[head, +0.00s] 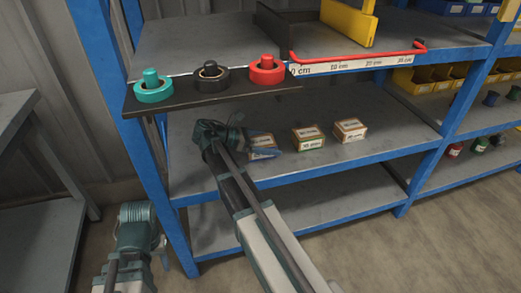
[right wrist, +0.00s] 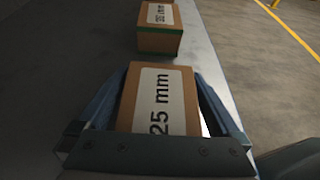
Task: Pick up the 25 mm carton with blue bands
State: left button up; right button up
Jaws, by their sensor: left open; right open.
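The 25 mm carton (right wrist: 160,100) is a brown box with a white label, standing on the middle shelf. In the head view it is the leftmost of three cartons (head: 262,154), partly covered by my right gripper. My right gripper (head: 263,144) is open, its two blue fingers on either side of the carton. In the right wrist view the fingers (right wrist: 162,98) flank it; whether they touch it is unclear. Its bands are mostly hidden. My left gripper (head: 140,215) is low at the left, away from the shelf; its fingers are not clear.
A green-banded carton (head: 308,139) stands just right, also in the right wrist view (right wrist: 160,32). Another carton (head: 350,130) is beyond it. Above, a black board (head: 205,98) overhangs with teal, black and red rotors. A blue post (head: 130,135) stands at left.

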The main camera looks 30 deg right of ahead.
aim_at(269, 140)
jog(key=shift+c, duration=0.3)
jog(key=c, duration=1.2)
jog(key=shift+r, duration=0.2)
jog(key=shift+c, duration=0.2)
notch_tip(269, 140, up, 3)
jog(key=p, duration=0.3)
jog(key=shift+f, duration=0.1)
jog(key=shift+r+p, duration=0.5)
jog(key=shift+p, duration=0.05)
jog(key=s+a, duration=0.1)
jog(key=s, duration=1.5)
jog(key=shift+r+p, duration=0.45)
